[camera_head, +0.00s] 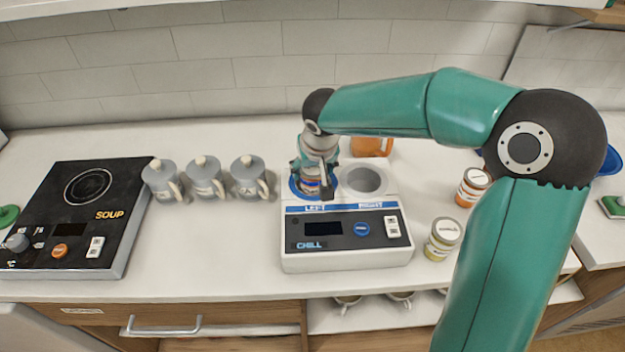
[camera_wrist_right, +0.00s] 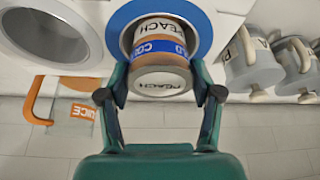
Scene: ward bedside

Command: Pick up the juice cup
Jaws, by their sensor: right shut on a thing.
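The juice cup (camera_head: 371,146) is orange and stands behind the chiller, partly hidden by it and by my right arm. In the right wrist view the cup (camera_wrist_right: 75,112) shows a clear body, an orange handle and the letters "UICE". My right gripper (camera_head: 319,180) is at the chiller's left well, apart from the cup. It is shut on a peach jar (camera_wrist_right: 160,83) with a blue "COLD" band, at the blue-ringed well. Whether the jar touches the well floor is hidden. My left gripper is not in view.
The chiller (camera_head: 345,258) has an empty right well (camera_head: 364,180). Several grey lidded mugs (camera_head: 204,178) stand left of it, beside a soup hotplate (camera_head: 80,215). Two jars, orange-labelled (camera_head: 472,187) and yellow-labelled (camera_head: 442,240), stand to the right near my arm. The front left counter is clear.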

